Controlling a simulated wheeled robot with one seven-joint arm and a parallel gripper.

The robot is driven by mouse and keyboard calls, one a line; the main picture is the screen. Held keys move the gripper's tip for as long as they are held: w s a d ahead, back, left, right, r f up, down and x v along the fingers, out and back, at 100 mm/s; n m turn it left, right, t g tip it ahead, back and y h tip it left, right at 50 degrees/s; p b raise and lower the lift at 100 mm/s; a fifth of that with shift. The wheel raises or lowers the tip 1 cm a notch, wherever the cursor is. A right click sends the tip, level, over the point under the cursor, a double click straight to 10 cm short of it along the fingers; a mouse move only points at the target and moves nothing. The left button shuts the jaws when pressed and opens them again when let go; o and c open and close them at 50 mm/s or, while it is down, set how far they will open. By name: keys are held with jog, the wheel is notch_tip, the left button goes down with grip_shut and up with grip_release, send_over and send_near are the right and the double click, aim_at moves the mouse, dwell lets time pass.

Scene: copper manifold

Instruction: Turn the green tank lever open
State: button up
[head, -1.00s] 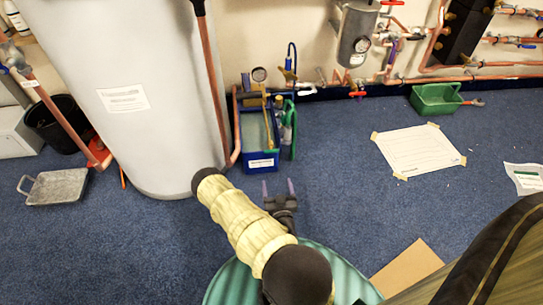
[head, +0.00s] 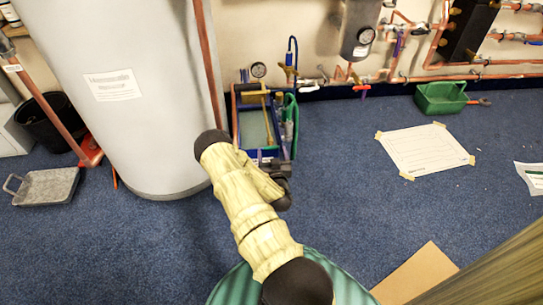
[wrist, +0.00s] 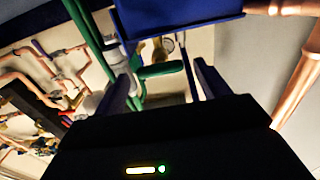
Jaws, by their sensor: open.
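The big pale grey tank (head: 150,130) stands at the left in the head view, with a white label on its front. I cannot make out a green lever on it. My gripper (head: 266,158) is right of the tank, in front of the blue box with the gauge and green hose. In the wrist view my gripper (wrist: 165,85) has its two fingers spread with nothing held. Green parts (wrist: 160,70) show beyond and between the fingers; I cannot tell whether they are hose or lever. My forearm hides part of the floor and tank base.
The blue box (head: 240,130) stands beside the tank's copper pipe (head: 208,65). A black bucket (head: 50,120) and a grey tray (head: 45,187) lie left. A green tub (head: 440,98) and taped paper sheet (head: 425,150) are right. Blue carpet between is clear.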

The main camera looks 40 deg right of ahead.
jog(key=shift+x, duration=0.75)
jog(key=c, duration=1)
